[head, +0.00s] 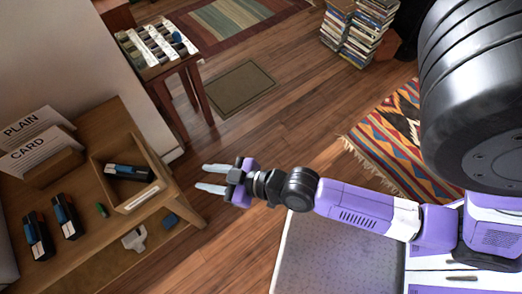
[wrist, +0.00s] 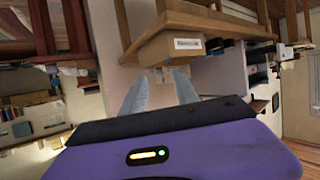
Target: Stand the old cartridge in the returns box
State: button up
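A wooden box (head: 160,200) with a white label on its front stands on the wooden desk; its label also faces me in the wrist view (wrist: 188,43). A black and blue cartridge (head: 128,171) lies on its side inside the box. Two similar black and blue cartridges (head: 38,238) (head: 66,215) stand on the desk to the left. I cannot tell from their looks which is the old one. My gripper (head: 206,178) is open and empty, in the air to the right of the box, beyond the desk edge. Its two fingers are apart in the wrist view (wrist: 160,90).
PLAIN (head: 32,127) and CARD (head: 40,155) signs stand at the desk's back left. A small green item (head: 101,209), a pale grey item (head: 135,238) and a blue item (head: 170,218) lie near the box. A side table (head: 172,66) stands behind; open floor lies right of the desk.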

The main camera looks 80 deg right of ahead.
jog(key=s+a+r+t, duration=0.1)
jog(key=s+a+r, duration=0.1)
jog(key=s+r, duration=1.2)
jog(key=shift+s+a, duration=0.3)
jog(key=shift+s, duration=0.65)
